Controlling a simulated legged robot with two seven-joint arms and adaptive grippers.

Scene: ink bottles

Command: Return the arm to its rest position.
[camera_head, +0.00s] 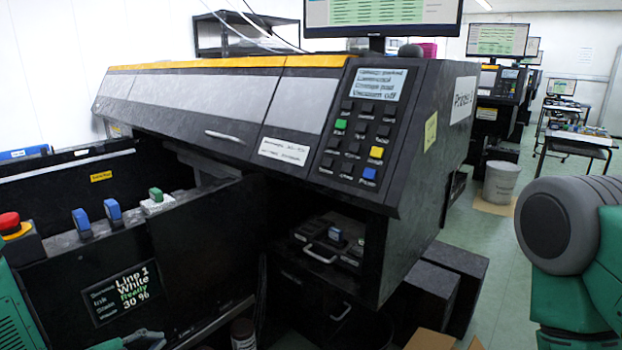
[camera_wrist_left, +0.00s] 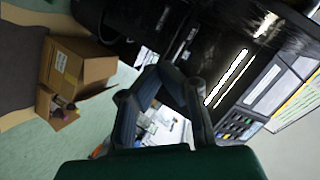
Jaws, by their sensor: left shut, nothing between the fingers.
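My left gripper (camera_head: 148,338) shows at the bottom left edge of the head view, low in front of the printer's dark lower front. Only a small part of it is in that view. In the left wrist view its two dark fingers (camera_wrist_left: 166,72) come together at the tips, with nothing between them. My left arm's green links show at the lower left corner of the head view. My right arm, green with a grey joint, stands at the right edge of the head view. Its gripper is out of frame.
The large black printer (camera_head: 215,100) fills the middle, with its keypad panel at the right. A bottle (camera_head: 243,334) stands low near the bottom edge. An open cardboard box (camera_wrist_left: 85,62) with small items lies on the green floor.

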